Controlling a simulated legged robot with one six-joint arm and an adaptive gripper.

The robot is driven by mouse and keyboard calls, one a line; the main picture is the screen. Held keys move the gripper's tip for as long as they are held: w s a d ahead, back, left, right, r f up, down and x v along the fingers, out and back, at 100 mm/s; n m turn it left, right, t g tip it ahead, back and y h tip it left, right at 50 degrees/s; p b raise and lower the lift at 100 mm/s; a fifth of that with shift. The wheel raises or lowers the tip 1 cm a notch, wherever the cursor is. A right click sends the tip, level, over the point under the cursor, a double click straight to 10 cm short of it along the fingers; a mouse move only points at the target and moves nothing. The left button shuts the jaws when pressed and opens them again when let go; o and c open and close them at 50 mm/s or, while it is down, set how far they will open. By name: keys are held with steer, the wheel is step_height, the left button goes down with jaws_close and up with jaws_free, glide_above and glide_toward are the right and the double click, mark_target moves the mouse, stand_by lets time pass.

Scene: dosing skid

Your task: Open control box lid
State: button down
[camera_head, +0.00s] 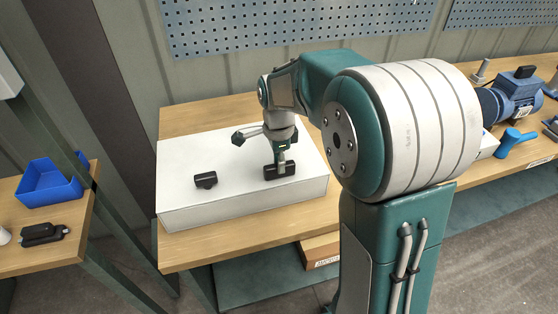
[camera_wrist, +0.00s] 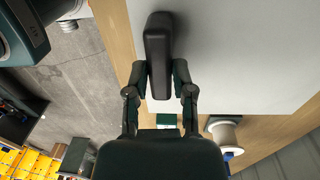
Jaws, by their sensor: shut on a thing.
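The control box is a wide white box with a flat white lid (camera_head: 240,155) on the wooden bench in the head view. The lid lies flat and looks closed. Two black handles sit on it: the left handle (camera_head: 206,180) stands free, and the right handle (camera_head: 291,171) is under my gripper (camera_head: 280,164). In the wrist view the black handle (camera_wrist: 158,40) lies between the two fingers of my gripper (camera_wrist: 160,78), which is shut on it. The arm comes down from above, and the fingers hide part of the handle.
A perforated blue-grey panel (camera_head: 290,22) hangs on the wall behind. A blue bin (camera_head: 48,184) and a black device (camera_head: 45,234) are on a side table at left. A blue motor pump (camera_head: 515,95) stands on the bench at right. Bare wood (camera_head: 185,258) lies before the box.

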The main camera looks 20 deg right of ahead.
steer(key=shift+w+r, duration=0.3)
stand_by(0.5)
